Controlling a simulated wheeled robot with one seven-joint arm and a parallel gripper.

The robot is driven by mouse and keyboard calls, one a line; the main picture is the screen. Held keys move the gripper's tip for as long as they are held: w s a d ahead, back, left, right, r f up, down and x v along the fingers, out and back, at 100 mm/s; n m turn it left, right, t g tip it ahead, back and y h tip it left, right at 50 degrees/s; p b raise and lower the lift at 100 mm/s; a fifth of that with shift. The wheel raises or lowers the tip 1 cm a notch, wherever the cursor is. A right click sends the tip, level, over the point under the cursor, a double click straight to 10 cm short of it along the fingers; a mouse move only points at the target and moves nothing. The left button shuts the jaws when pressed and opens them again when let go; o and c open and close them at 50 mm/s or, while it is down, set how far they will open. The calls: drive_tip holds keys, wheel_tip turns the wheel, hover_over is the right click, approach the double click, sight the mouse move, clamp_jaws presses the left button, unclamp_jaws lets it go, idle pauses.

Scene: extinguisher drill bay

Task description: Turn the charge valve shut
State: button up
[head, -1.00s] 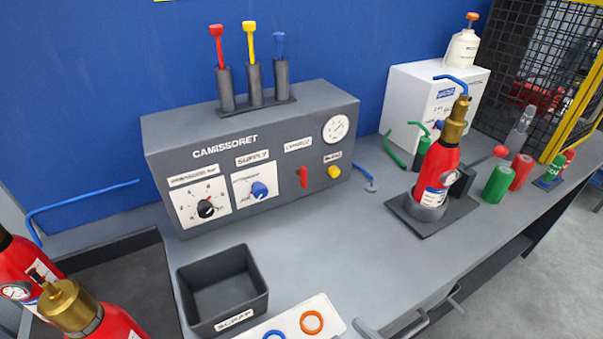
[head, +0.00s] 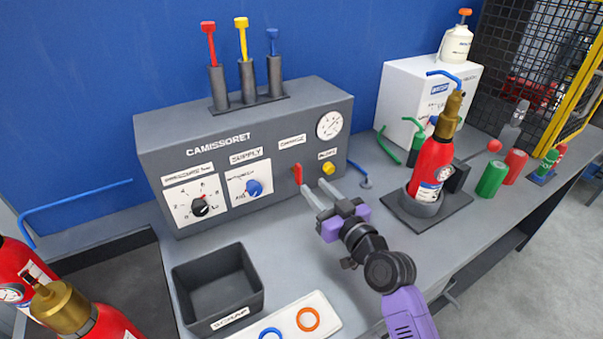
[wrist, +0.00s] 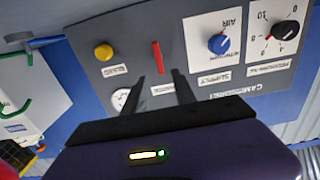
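The charge valve is a short red lever (head: 297,173) on the front of the grey panel (head: 190,136), under a small label and left of a yellow button. It points about straight up and down. My gripper (head: 313,188) is in front of the panel with its two fingers apart and nothing between them. In the wrist view, which shows the panel upside down, the red lever (wrist: 156,57) lies just beyond the open fingertips (wrist: 158,76), roughly in line with the gap. The fingers seem not to touch it.
The yellow button (head: 328,168) is close to my fingers. The blue supply knob (head: 254,188) and black knob (head: 200,207) are farther left. A black bin (head: 218,287) stands below them. A red extinguisher (head: 432,165) stands in a holder at right.

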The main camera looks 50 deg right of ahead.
sight(301, 172)
drive_tip(key=p+x, duration=0.1)
drive_tip(key=x, duration=0.6)
drive_tip(key=shift+w+d+p, duration=0.1)
drive_tip(key=shift+w+p, duration=0.2)
drive_tip(key=shift+p, duration=0.05)
clamp_jaws()
